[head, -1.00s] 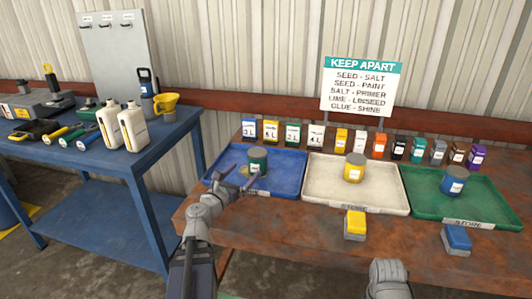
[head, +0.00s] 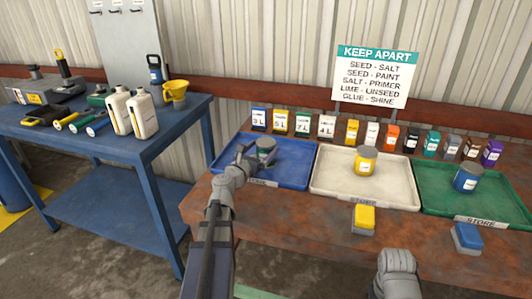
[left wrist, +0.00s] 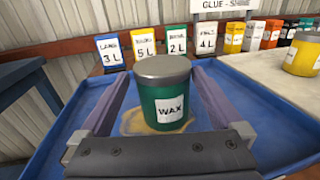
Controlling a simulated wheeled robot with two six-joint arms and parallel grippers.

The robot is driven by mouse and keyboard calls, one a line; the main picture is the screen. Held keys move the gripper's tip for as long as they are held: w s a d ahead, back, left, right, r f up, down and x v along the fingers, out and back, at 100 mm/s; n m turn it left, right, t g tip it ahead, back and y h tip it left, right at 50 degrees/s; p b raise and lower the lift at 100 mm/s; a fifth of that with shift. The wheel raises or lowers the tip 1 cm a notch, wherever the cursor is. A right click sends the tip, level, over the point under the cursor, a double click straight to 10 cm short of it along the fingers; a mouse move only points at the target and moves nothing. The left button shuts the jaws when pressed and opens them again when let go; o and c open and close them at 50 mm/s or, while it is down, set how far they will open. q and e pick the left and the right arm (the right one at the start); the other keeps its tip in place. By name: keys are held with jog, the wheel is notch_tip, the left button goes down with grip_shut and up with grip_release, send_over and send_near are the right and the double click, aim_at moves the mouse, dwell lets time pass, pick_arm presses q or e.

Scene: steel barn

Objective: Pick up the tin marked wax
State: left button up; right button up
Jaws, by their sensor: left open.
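The tin marked wax (left wrist: 165,92) is green with a grey lid and a white label reading WAX. It stands upright in the blue tray (left wrist: 60,130), on a tan patch. In the head view the tin (head: 266,147) is partly hidden by my left gripper (head: 257,150). In the left wrist view, my left gripper (left wrist: 160,95) is open, with one finger on each side of the tin. I cannot tell if either finger touches it. A grey gloved-looking end of my right arm (head: 396,272) shows at the bottom, its fingers not clear.
A white tray (head: 330,185) holds a yellow tin (head: 365,160); a green tray (head: 440,200) holds a blue tin (head: 466,178). Several boxes line the back below the KEEP APART sign (head: 375,75). Yellow (head: 363,217) and blue (head: 467,237) blocks lie in front.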

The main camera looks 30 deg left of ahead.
aim_at(270, 142)
pick_arm(q)
jog(key=shift+w+f, duration=0.15)
jog(key=shift+w, duration=2.45)
jog(key=shift+s+d, duration=0.1)
jog(key=shift+c, duration=0.2)
jog(key=c, duration=1.4)
